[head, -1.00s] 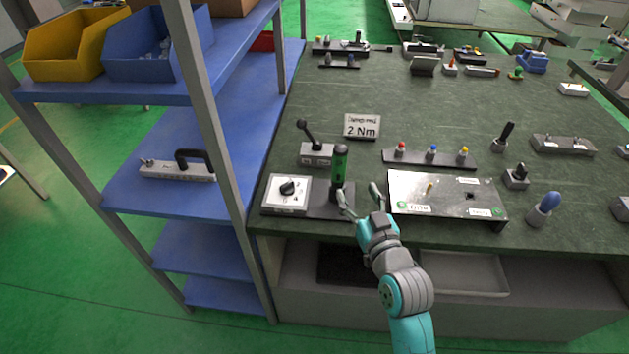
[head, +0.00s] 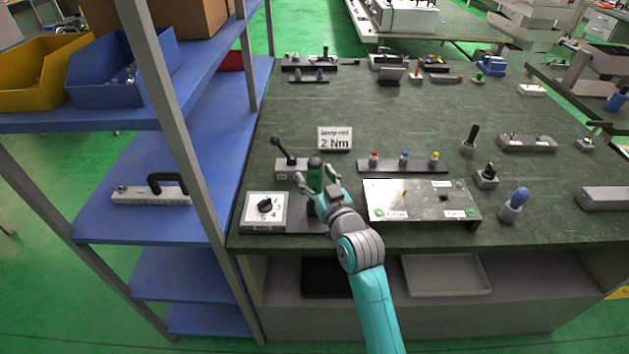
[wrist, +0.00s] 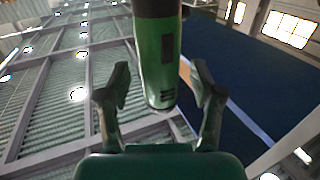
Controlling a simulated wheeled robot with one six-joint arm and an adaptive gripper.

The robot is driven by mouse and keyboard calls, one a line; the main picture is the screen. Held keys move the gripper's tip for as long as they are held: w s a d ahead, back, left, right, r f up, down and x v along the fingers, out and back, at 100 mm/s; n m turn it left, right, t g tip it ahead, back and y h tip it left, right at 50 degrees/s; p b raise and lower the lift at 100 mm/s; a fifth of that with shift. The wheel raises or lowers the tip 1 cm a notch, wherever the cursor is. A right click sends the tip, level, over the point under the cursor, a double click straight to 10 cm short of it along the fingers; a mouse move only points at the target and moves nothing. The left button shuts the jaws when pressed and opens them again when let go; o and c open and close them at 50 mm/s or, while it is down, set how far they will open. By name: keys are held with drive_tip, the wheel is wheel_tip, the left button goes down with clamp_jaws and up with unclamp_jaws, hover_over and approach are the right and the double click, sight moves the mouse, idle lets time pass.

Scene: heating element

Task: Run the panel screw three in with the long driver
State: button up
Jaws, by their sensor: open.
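A green and black driver (head: 315,178) stands upright in a dark holder beside a white dial box (head: 265,211) on the bench. My gripper (head: 316,183) is open, with one finger on each side of the driver. In the wrist view the driver (wrist: 160,60) lies between the spread fingers (wrist: 158,92), with gaps on both sides, so it is not gripped. The light metal panel (head: 422,187) lies to the right of my gripper. A small brass-coloured screw (head: 404,193) stands up from it. The panel's labels are too small to read.
A sign reading 2 Nm (head: 335,139) stands behind the driver, near a black lever box (head: 292,167). A rack with red, blue and yellow caps (head: 404,167) is behind the panel. A blue-handled tool (head: 514,205) stands right. The blue shelf's post (head: 180,150) is left.

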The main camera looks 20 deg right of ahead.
drive_tip(key=shift+w, duration=0.55)
clamp_jaws()
